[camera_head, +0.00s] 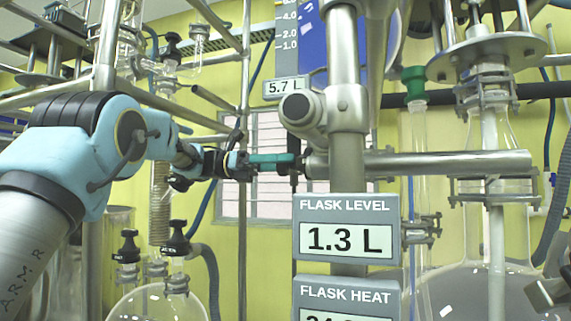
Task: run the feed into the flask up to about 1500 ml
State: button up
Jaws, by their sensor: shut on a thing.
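The flask level display (344,240) reads 1.3 L. A smaller display (286,88) above reads 5.7 L, beside a vertical level scale. My arm reaches in from the left, and my gripper (248,164) is shut on a teal handle (272,160) just left of the steel post. The exact finger contact is too small to see clearly. A large round glass flask (465,292) is at the lower right, partly cut off by the frame. A smaller round flask (155,304) is at the lower left. I cannot tell which flask the display reads.
A thick steel post (347,165) with a horizontal bar (450,164) stands right of my gripper. A flask heat display (345,296) is cut off below. Steel frame tubes, hoses and a green-capped glass tube (414,82) crowd the area. Dark valve knobs (177,240) stand at lower left.

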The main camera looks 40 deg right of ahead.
jog(key=shift+c, duration=0.4)
jog(key=shift+m, duration=0.4)
